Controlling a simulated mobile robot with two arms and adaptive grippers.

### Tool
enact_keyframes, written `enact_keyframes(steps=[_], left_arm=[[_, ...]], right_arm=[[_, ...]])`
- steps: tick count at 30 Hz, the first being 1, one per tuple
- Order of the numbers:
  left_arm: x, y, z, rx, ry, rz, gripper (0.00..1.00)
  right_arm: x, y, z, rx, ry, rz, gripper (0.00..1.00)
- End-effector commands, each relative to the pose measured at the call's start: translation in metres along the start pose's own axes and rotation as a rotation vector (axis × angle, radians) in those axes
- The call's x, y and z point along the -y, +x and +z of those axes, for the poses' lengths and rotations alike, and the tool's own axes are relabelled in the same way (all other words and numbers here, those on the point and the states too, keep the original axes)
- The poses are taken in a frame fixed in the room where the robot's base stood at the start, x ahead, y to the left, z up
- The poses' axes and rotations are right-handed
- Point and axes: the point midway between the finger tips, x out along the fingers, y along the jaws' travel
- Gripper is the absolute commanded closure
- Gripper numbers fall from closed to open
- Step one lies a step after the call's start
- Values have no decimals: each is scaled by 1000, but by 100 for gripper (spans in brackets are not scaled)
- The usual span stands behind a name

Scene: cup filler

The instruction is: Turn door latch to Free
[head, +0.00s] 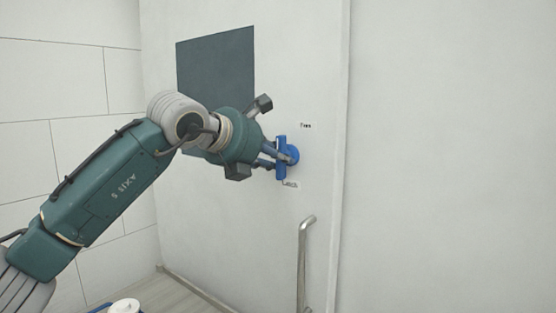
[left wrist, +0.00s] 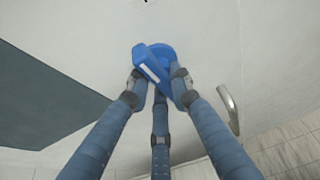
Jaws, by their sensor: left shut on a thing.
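The blue door latch (head: 282,146) is on the white door, with a bar handle in front of a round blue base (head: 293,155). The bar looks about upright in the head view. A small label reading "Free" (head: 305,126) is above and right of it. A second small label (head: 291,185) below is too small to read. My left gripper (head: 274,160) is shut on the latch. In the left wrist view the fingertips (left wrist: 157,84) close around the blue latch handle (left wrist: 150,64), which has a white mark. My right gripper is not in view.
A bent metal door handle (head: 302,260) stands out below the latch; it also shows at right in the left wrist view (left wrist: 228,105). A dark grey panel (head: 215,75) is on the door behind my left arm. A white tiled wall (head: 50,90) is at left.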

Motion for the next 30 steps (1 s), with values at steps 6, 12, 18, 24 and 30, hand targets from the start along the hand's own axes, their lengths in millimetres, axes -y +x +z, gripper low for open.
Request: enact_keyframes(steps=[6, 12, 18, 24, 30], left_arm=[[0, 2, -5, -12, 2, 0, 78], [0, 1, -3, -7, 1, 0, 71], [0, -4, -1, -3, 0, 0, 71], [-2, -36, -1, -1, 2, 3, 71], [-1, -79, -2, -4, 1, 1, 71]], right_arm=[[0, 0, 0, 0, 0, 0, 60], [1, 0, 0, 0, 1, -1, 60], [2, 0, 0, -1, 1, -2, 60], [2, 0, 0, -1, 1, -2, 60], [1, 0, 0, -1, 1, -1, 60]])
